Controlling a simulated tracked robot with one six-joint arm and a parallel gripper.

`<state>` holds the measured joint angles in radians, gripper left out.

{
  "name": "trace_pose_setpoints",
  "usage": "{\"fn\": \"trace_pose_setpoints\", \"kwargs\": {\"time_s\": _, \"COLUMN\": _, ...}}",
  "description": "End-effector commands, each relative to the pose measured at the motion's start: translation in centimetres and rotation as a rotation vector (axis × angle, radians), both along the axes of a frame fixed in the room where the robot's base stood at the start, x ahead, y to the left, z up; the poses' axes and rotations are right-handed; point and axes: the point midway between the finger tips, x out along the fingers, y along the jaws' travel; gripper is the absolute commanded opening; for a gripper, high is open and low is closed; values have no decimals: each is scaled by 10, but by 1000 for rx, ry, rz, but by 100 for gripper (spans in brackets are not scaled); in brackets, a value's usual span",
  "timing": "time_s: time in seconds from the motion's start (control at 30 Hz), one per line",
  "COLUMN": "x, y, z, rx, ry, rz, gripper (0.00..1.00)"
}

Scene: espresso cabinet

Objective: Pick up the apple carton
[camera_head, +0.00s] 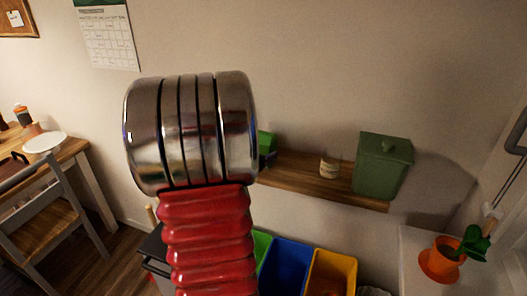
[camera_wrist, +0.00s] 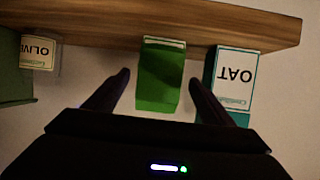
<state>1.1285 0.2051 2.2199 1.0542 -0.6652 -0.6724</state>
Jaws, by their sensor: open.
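A green carton (camera_wrist: 160,78), likely the apple carton, stands at the edge of the wooden shelf in the wrist view. I see no readable label on it. Part of a green box (camera_head: 265,143) also shows in the head view, just right of my arm. My gripper (camera_wrist: 158,78) is open, with one dark finger on each side of the green carton in the picture and a visible gap on both sides. I cannot tell how far the fingertips are from it in depth. In the head view my gripper is hidden behind my metal and red arm.
A white and teal OAT carton (camera_wrist: 234,82) stands close to the right finger. An OLIVE-labelled jar (camera_wrist: 39,52) and a green canister (camera_head: 383,165) share the wooden shelf (camera_head: 307,177). Coloured bins (camera_head: 289,268) stand below. A potted plant (camera_head: 443,262) is at right.

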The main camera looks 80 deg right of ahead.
Motion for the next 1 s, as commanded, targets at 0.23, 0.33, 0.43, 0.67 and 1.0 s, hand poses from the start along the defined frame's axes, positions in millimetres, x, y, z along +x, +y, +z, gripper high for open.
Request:
{"fn": "trace_pose_setpoints", "kwargs": {"time_s": 0.23, "x": 0, "y": -1, "z": 0, "rx": 0, "ry": 0, "rz": 0, "gripper": 77}}
{"fn": "trace_pose_setpoints", "kwargs": {"time_s": 0.33, "x": -2, "y": -6, "z": -3, "rx": 1, "ry": 0, "rz": -1, "gripper": 77}}
{"fn": "trace_pose_setpoints", "kwargs": {"time_s": 0.43, "x": -4, "y": -15, "z": -6, "rx": 1, "ry": -1, "rz": -1, "gripper": 77}}
{"fn": "trace_pose_setpoints", "kwargs": {"time_s": 0.67, "x": -9, "y": -40, "z": -16, "rx": 0, "ry": 0, "rz": -1, "gripper": 77}}
{"fn": "trace_pose_setpoints", "kwargs": {"time_s": 1.0, "x": -11, "y": -48, "z": -19, "rx": 0, "ry": -1, "rz": -1, "gripper": 77}}
